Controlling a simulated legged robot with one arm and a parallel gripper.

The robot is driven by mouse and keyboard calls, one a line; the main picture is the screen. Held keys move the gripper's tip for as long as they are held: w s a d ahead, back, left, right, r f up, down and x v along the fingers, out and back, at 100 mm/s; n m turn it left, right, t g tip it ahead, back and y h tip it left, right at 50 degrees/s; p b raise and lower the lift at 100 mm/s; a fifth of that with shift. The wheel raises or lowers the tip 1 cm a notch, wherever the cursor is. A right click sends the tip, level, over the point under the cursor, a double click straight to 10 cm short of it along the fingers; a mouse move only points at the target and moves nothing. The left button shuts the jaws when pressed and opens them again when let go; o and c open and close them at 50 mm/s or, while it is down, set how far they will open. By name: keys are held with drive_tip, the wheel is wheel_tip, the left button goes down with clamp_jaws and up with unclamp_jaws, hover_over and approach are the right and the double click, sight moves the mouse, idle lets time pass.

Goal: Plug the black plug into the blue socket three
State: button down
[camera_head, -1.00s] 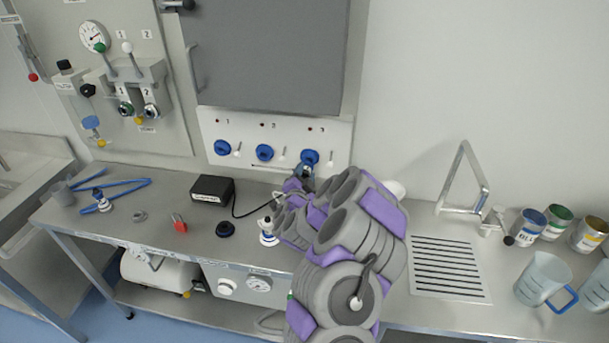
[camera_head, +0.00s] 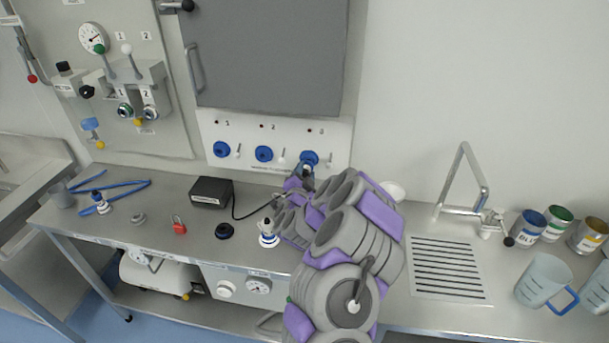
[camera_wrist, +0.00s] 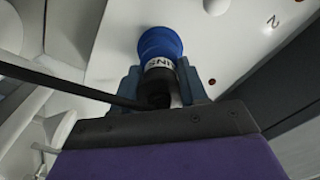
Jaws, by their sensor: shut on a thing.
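The blue socket three (camera_head: 309,157) is the rightmost of the blue sockets on the white panel under the grey cabinet. My gripper (camera_head: 305,172) is at this socket, with my arm reaching up from the lower right. In the wrist view my gripper (camera_wrist: 165,85) is shut on the black plug (camera_wrist: 157,88), which has a white lettered band and a black cable. The plug's front end meets the blue socket (camera_wrist: 160,43) and lines up with it. How deep the plug sits inside the socket cannot be told.
Blue socket one (camera_head: 221,149) and socket two (camera_head: 264,154) are to the left and look empty. A black box (camera_head: 211,191) on the steel bench (camera_head: 160,215) has a black cable running toward my gripper.

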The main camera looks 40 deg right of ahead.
drive_tip(key=shift+b+x, duration=0.35)
drive_tip(key=shift+x, duration=0.65)
idle(0.7)
drive_tip(key=c, duration=0.5)
unclamp_jaws()
drive_tip(key=shift+d, duration=0.1)
drive_tip(key=shift+p+v, duration=5.8)
drive_tip(key=shift+v, duration=2.95)
drive_tip(key=shift+w, duration=0.15)
